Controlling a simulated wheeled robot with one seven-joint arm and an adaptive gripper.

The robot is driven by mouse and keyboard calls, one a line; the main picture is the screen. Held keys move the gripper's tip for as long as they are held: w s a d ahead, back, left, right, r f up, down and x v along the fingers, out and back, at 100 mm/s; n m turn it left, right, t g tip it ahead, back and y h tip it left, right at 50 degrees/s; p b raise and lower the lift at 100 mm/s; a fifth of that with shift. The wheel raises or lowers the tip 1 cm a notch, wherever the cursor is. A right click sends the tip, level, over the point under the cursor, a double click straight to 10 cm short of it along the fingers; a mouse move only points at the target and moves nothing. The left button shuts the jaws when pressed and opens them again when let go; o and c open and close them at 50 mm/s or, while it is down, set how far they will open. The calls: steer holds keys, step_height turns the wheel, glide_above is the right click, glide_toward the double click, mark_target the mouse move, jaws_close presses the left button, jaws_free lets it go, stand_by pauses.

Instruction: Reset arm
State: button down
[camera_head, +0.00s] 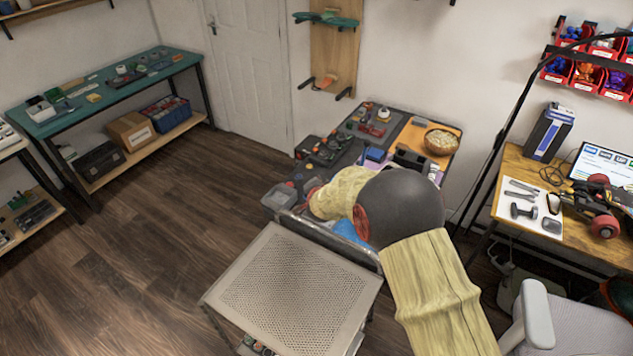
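My arm (400,205) reaches up from the lower right with yellowish covered links and a dark rounded joint. It bends to the left over the near part of the small work table (394,119). My gripper is not visible; the end of the arm is hidden behind its own links, near the table's left front side. Whether it holds anything cannot be seen.
A grey perforated cart top (295,283) stands just in front of the work table. A wooden bowl (441,141) sits at the table's back right. A desk with a laptop (604,165) is at right, a chair (560,322) below it. Open floor (140,235) lies left.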

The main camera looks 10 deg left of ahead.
steer(key=shift+s+d+r, duration=0.1)
steer(key=shift+s+r, duration=0.1)
steer(key=shift+s, duration=0.15)
stand_by(0.3)
steer(key=shift+d+r, duration=0.15)
steer(key=shift+r, duration=0.25)
steer(key=s+d+r+n+g, duration=0.2)
steer(key=s+d+r+n, duration=0.1)
steer(key=s+d+r, duration=0.65)
steer(key=s+d+r+n+g, duration=0.1)
steer(key=s+d+r+n, duration=0.1)
steer(key=s+d+r, duration=0.75)
steer(key=s+d+r+n+g, duration=0.1)
steer(key=s+d, duration=0.3)
steer(key=s, duration=0.5)
steer(key=s+d+r+n+g+h, duration=0.1)
steer(key=s+d, duration=0.3)
steer(key=s, duration=0.6)
steer(key=s+d+r+n+g+h, duration=0.1)
steer(key=s+d, duration=0.3)
steer(key=s, duration=0.6)
steer(key=shift+d+r, duration=0.3)
steer(key=shift+r, duration=0.2)
